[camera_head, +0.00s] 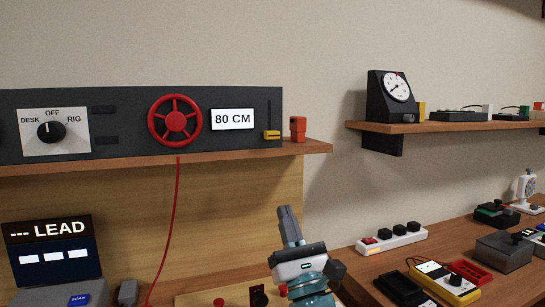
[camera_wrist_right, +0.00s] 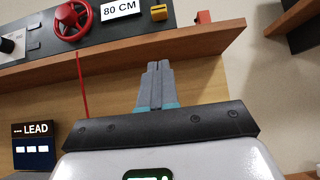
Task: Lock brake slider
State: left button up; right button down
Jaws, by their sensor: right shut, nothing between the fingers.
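The slider is a yellow handle (camera_head: 271,135) at the bottom of a dark vertical slot, on the right end of the dark wall panel (camera_head: 90,98). It also shows in the right wrist view (camera_wrist_right: 158,13) near the top edge. My right gripper (camera_head: 286,210) is shut and empty. It points upward, below the shelf and apart from the slider. In the right wrist view its closed fingertips (camera_wrist_right: 158,66) lie below the slider in the picture, against the shelf edge. A red block (camera_head: 298,128) stands just right of the panel. My left gripper is not in view.
The wooden shelf (camera_head: 318,148) sticks out under the panel. The panel also bears a red wheel (camera_head: 175,120), an 80 CM display (camera_head: 232,119) and a selector knob (camera_head: 50,132). A second shelf (camera_head: 430,126) with a gauge (camera_head: 397,87) and a desk with several devices are at right.

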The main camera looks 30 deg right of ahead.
aim_at(269, 139)
jog(key=shift+y, duration=0.3)
jog(key=p+x, duration=0.2)
jog(key=x, duration=0.8)
jog(key=shift+r+p, duration=0.15)
jog(key=shift+p, duration=0.25)
notch_tip(269, 139, up, 4)
jog(key=shift+s+f+p, duration=0.15)
jog(key=shift+p, duration=0.2)
